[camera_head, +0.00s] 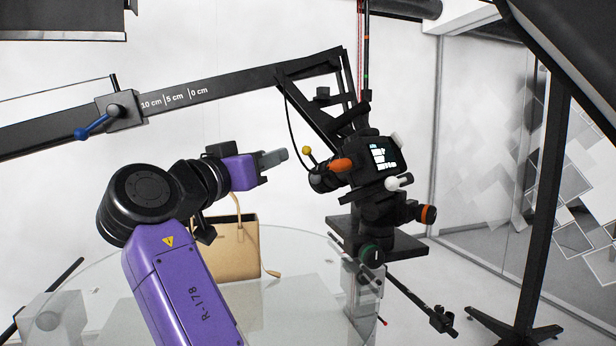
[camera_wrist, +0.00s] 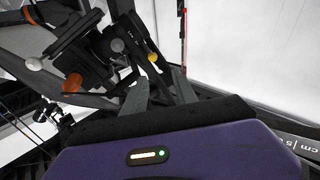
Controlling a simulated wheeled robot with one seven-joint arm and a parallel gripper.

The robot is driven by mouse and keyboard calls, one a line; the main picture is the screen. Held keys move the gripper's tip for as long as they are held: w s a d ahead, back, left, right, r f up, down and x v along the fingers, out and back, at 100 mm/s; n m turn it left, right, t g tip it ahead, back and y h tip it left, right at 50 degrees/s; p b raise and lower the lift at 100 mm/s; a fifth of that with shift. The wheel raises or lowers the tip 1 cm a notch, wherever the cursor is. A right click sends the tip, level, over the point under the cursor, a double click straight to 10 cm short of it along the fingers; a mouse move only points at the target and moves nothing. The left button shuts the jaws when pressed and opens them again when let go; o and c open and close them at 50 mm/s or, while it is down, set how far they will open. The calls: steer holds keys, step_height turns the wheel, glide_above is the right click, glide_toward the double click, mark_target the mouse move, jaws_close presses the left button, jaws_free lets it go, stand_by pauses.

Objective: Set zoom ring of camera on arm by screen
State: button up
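The black camera (camera_head: 362,150) hangs at the end of the long black arm, with its lit screen (camera_head: 385,155) facing right. Its lens (camera_head: 322,180) points left, and a small lever with a yellow ball (camera_head: 307,150) stands up from it. The yellow ball also shows in the wrist view (camera_wrist: 152,57), just beyond my fingertips. My gripper (camera_head: 275,156) is left of the lens, apart from it in the head view. In the wrist view its two grey fingers (camera_wrist: 160,82) are spread with nothing held between them. The zoom ring itself is too dark to pick out.
An orange knob (camera_head: 342,165) and a white knob (camera_head: 392,184) sit on the camera rig. The black arm (camera_head: 225,88) with centimetre marks runs left behind my arm. A tan bag (camera_head: 238,250) stands on the round glass turntable (camera_head: 285,318). A black stand (camera_head: 545,210) is at right.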

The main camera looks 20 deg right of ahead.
mark_target(312, 179)
steer(key=s+d+f+m+g+h, duration=0.2)
steer(key=s+d+f+m+g, duration=0.1)
steer(key=f+m+g, duration=0.15)
steer(key=shift+g, duration=0.25)
steer(key=shift+s+p+x, duration=0.2)
steer(key=shift+p+x, duration=1.05)
steer(key=shift+x, duration=2.65)
steer(key=shift+d+r, duration=0.15)
jaws_close()
